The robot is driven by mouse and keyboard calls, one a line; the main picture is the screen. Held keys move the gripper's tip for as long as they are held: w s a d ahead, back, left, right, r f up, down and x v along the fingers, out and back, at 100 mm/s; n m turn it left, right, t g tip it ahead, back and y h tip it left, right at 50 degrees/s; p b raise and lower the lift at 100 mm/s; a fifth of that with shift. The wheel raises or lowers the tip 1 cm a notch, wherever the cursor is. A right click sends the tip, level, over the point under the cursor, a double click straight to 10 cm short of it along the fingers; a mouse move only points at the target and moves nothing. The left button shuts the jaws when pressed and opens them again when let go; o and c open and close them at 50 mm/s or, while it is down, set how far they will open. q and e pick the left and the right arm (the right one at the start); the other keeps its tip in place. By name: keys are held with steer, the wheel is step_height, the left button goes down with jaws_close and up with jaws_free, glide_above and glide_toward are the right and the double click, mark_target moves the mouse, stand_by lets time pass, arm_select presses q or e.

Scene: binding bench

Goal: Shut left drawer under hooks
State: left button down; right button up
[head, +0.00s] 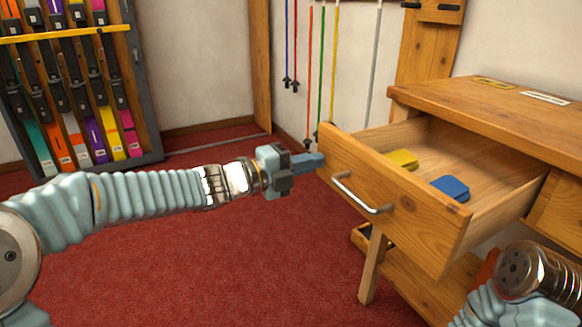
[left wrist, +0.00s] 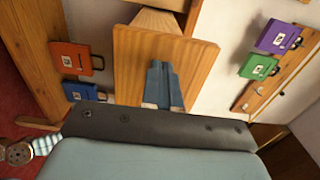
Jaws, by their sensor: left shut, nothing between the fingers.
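The wooden drawer (head: 395,195) under the bench top stands pulled well out at the right of the head view. Its front has a metal bar handle (head: 362,196). A yellow block (head: 402,160) and a blue block (head: 451,188) lie inside. My left gripper (head: 312,161) is shut and empty, its tips at the left end of the drawer front. In the left wrist view the closed fingers (left wrist: 163,85) point at a wooden panel (left wrist: 140,50). I cannot tell whether they touch it. My right gripper is out of view; only part of that arm shows at lower right.
The bench top (head: 480,100) sits above the drawer. Red carpet (head: 220,260) is clear below my left arm.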

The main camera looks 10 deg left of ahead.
arm_select(q)
steer(key=shift+w+d, duration=0.15)
steer(key=shift+d, duration=0.1)
glide_toward(406, 134)
steer(key=w+d+p, duration=0.1)
steer(key=d, duration=0.1)
steer(key=d+p, duration=0.2)
steer(key=w+d+p, duration=0.1)
steer(key=d, duration=0.1)
steer(key=shift+w+d+r, duration=0.25)
steer(key=shift+w, duration=0.1)
steer(key=shift+w+d+p, duration=0.35)
steer(key=shift+d+p, duration=0.1)
steer(key=shift+p, duration=0.05)
steer(key=shift+r, duration=0.1)
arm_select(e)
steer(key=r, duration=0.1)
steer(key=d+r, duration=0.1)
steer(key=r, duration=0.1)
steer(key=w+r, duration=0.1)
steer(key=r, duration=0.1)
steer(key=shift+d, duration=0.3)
arm_select(q)
steer(key=shift+r, duration=0.15)
steer(key=shift+d, duration=0.1)
